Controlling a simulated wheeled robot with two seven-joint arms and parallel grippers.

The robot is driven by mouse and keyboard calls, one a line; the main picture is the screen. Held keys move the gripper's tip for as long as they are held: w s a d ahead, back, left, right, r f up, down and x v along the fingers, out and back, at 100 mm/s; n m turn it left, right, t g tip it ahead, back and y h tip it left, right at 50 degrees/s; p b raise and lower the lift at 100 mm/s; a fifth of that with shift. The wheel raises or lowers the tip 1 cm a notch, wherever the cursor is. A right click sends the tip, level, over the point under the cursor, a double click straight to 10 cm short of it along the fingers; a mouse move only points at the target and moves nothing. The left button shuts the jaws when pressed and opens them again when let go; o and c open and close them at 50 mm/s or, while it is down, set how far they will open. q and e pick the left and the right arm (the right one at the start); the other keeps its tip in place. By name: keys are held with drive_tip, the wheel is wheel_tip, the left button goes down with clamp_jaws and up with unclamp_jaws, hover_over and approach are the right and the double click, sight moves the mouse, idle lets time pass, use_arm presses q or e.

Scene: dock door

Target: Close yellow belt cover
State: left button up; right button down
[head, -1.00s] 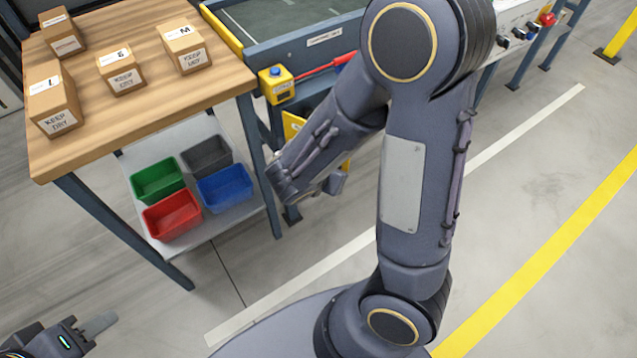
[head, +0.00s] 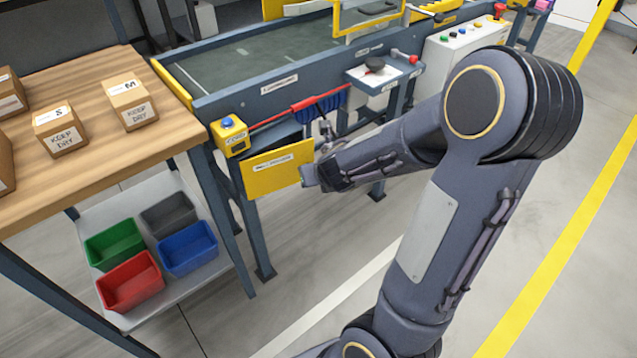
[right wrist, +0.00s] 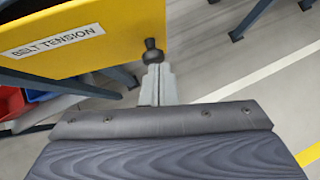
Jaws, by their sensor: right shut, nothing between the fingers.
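The yellow belt cover (head: 277,170) is a flat panel below the side rail of the conveyor, near its left end. In the right wrist view the yellow panel (right wrist: 120,22) bears the label "BELT TENSION". A black knob (right wrist: 153,53) shows at its lower right edge. My right gripper (head: 311,176) is at the right edge of the cover. In the right wrist view its grey fingers (right wrist: 157,80) are together, with their tips at the knob and nothing between them. Whether they touch the knob is unclear. My left gripper is out of view.
A wooden table (head: 95,175) with several cartons stands at left, with coloured bins on its lower shelf (head: 170,300). A yellow box with a blue button (head: 230,137) and a red-handled tool (head: 310,103) are above the cover.

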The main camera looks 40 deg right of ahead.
sight(312, 161)
drive_tip(key=shift+w+d, duration=0.4)
drive_tip(key=shift+w, duration=0.45)
drive_tip(key=shift+w+d, duration=0.4)
drive_tip(key=shift+w, duration=0.4)
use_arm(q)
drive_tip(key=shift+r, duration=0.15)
use_arm(e)
drive_tip(key=shift+w+d+r, duration=0.1)
drive_tip(key=shift+w, duration=0.1)
drive_tip(key=shift+r, duration=0.1)
